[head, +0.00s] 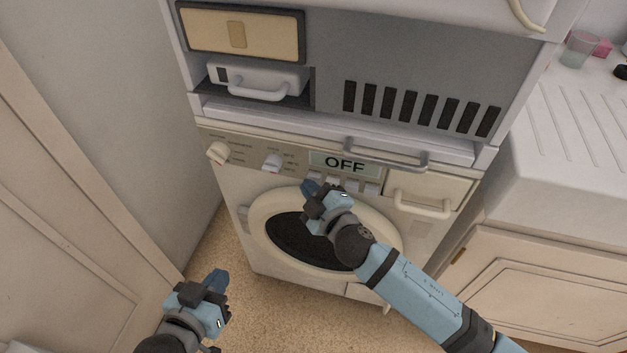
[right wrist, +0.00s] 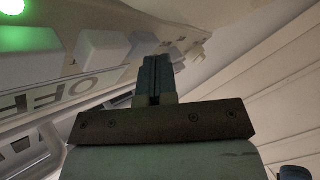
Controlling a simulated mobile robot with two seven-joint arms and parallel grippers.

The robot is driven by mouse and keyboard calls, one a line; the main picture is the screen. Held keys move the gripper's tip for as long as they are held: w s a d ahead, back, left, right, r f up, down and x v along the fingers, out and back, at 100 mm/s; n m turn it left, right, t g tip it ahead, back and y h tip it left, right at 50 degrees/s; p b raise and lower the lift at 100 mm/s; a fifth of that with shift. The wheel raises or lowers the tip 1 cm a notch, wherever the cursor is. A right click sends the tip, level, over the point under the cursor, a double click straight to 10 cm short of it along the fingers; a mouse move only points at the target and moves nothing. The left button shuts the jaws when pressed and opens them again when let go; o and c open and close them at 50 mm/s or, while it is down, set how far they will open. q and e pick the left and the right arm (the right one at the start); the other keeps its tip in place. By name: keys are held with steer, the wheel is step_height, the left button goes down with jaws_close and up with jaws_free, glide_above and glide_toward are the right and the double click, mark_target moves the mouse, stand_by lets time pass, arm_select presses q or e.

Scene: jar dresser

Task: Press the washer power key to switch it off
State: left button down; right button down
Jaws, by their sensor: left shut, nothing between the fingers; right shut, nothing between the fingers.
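The white washer (head: 230,180) stands under a grey unit. Its display (head: 343,163) reads "OFF", and the letters also show sideways in the right wrist view (right wrist: 35,100). A row of pale keys (head: 372,188) sits below the display. I cannot tell which one is the power key. My right gripper (head: 309,187) is shut and empty, with its tips at the left end of the key row. In the right wrist view its closed fingers (right wrist: 155,72) overlap a pale key; contact is unclear. My left gripper (head: 217,279) is shut and empty, low beside the washer.
Two knobs, one at the far left (head: 219,152) and one nearer the display (head: 272,162), are on the panel. A drawer with a handle (head: 422,205) is at its right. The round door (head: 275,202) is below. A green light (right wrist: 14,12) glows in the right wrist view.

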steer(key=shift+w+d, duration=0.1)
steer(key=shift+w, duration=0.1)
steer(key=shift+w+r, duration=0.1)
